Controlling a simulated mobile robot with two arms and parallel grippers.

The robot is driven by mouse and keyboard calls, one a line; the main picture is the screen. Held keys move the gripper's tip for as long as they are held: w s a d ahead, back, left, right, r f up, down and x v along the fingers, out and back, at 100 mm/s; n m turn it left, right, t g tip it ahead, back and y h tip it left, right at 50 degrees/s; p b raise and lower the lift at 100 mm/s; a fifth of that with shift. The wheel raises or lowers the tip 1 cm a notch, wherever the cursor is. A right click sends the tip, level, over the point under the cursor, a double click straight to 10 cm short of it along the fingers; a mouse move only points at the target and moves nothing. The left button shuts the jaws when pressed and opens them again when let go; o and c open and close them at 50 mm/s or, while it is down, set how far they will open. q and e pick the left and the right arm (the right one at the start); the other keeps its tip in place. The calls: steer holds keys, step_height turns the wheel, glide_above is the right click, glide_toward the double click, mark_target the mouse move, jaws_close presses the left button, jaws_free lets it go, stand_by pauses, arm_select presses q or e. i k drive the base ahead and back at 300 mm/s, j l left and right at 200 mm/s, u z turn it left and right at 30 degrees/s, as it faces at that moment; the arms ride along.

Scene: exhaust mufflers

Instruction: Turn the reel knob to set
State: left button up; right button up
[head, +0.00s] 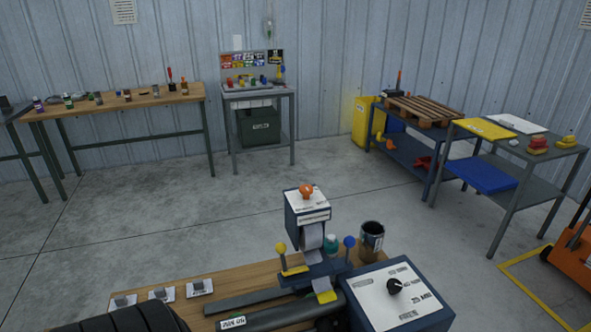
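A dark blue box with a white sloped panel (377,306) stands at the right front of the wooden bench. An upright dispenser (308,216) with a pale strip stands behind and left, with an orange knob (306,191) on top. Which of the two knobs is the reel knob, I cannot tell. Neither gripper shows in the head view.
Levers with a yellow ball (281,248) and a blue ball (349,242) flank the dispenser. An open can (371,240) stands behind the panel box. A black ribbed round thing (125,320) fills the lower left. Small labelled plates (161,293) lie on the bench.

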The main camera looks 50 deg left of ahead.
mark_target(305, 190)
steer(key=u, duration=1.5)
